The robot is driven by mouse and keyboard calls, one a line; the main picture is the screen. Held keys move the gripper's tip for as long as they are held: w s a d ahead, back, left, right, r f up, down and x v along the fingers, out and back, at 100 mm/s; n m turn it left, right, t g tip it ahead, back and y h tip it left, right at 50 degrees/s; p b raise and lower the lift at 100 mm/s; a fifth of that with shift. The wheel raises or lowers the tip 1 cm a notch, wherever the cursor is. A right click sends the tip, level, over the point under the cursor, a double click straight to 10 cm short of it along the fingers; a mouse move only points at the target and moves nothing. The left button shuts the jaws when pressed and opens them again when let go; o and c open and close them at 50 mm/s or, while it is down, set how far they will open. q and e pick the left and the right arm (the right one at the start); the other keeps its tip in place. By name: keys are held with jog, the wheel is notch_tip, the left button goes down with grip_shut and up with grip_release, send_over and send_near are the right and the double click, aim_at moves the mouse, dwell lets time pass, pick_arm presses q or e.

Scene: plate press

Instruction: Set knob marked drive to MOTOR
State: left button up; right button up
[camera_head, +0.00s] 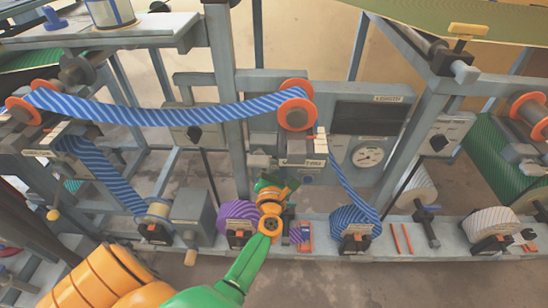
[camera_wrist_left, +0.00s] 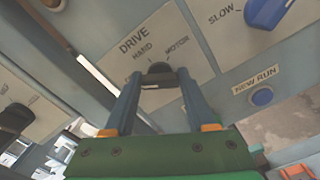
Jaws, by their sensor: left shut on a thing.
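In the left wrist view, the dark knob (camera_wrist_left: 160,69) marked DRIVE sits on a beige plate (camera_wrist_left: 145,28). HAND is printed above it and MOTOR to its upper right; a third label on its left is partly covered. My left gripper (camera_wrist_left: 158,80) has its two blue fingers on either side of the knob and is shut on it. Which label the knob points to is not clear. In the head view, my left gripper (camera_head: 272,186) is at the machine's middle front, its fingertips and the knob hidden by the wrist. My right gripper is not in view.
In the head view, a gauge (camera_head: 367,156) is right of the gripper; a purple roll (camera_head: 238,214) and a blue striped roll (camera_head: 352,220) flank the arm below.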

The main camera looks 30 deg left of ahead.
pick_arm(q)
jog(key=shift+m, duration=0.3)
jog(key=m+p, duration=0.1)
jog(key=m, duration=0.4)
jog(key=shift+d+p, duration=0.1)
jog(key=shift+p, duration=0.3)
jog(key=m+p, duration=0.1)
jog(key=m, duration=0.5)
jog(key=shift+f+p, duration=0.1)
jog(key=shift+p, duration=0.3)
jog(key=m+p, duration=0.1)
jog(key=m, duration=0.5)
jog(key=shift+f+m, duration=0.15)
jog(key=shift+m, duration=0.25)
jog(key=m+p, duration=0.1)
jog(key=m, duration=0.4)
jog(key=shift+f, duration=0.15)
jog(key=shift+m, duration=0.3)
jog(key=o, duration=1.4)
jog(key=shift+c, duration=0.2)
